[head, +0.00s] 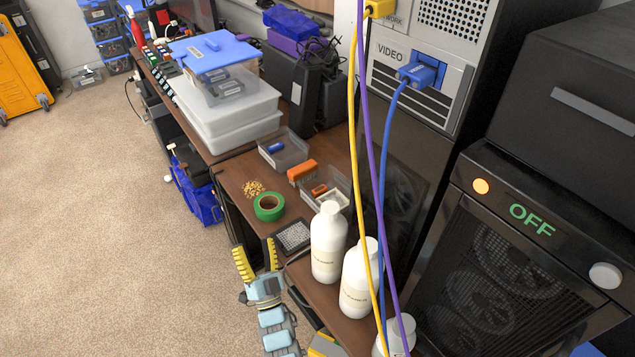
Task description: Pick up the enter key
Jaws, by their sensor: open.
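I cannot make out the enter key in the head view. Small dark and coloured key-like pieces (161,79) lie in a row along the far part of the desk, too small to read. My gripper (257,256) is in the lower middle of the view, with its yellow ridged fingers spread apart and nothing visible between them. It is at the desk's left edge, just left of a dark square tray with a pale grid-like surface (293,236). It is far from the key-like pieces.
White bottles (328,243) stand on the near desk, right of my gripper. Green tape (269,207), small bins (283,153) and stacked white boxes (228,122) line the desk. Yellow, purple and blue cables (384,175) hang at right. The carpet (110,210) at left is mostly clear.

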